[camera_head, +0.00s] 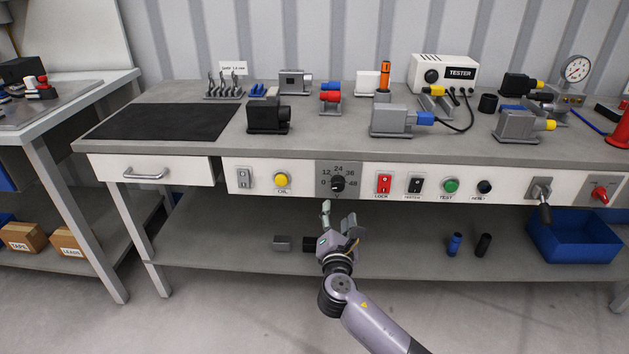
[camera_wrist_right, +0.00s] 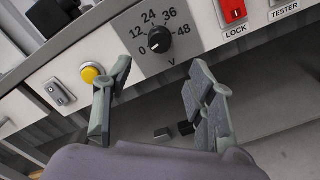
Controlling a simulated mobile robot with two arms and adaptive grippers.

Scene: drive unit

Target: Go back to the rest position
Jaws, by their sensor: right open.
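My right gripper (camera_head: 338,218) is open and empty in front of the bench's front panel, just below the voltage dial (camera_head: 338,184). In the right wrist view its two fingers (camera_wrist_right: 160,105) stand apart with nothing between them. The dial also shows ahead of them there (camera_wrist_right: 160,40), apart from the fingertips, its pointer near 0. My left gripper is in neither view.
The workbench (camera_head: 300,150) carries a black mat (camera_head: 165,121), several motor units and a tester (camera_head: 443,73). Its panel has a yellow button (camera_head: 281,179), a red lock switch (camera_head: 384,184) and a protruding lever (camera_head: 543,205). A blue bin (camera_head: 575,240) sits on the lower shelf.

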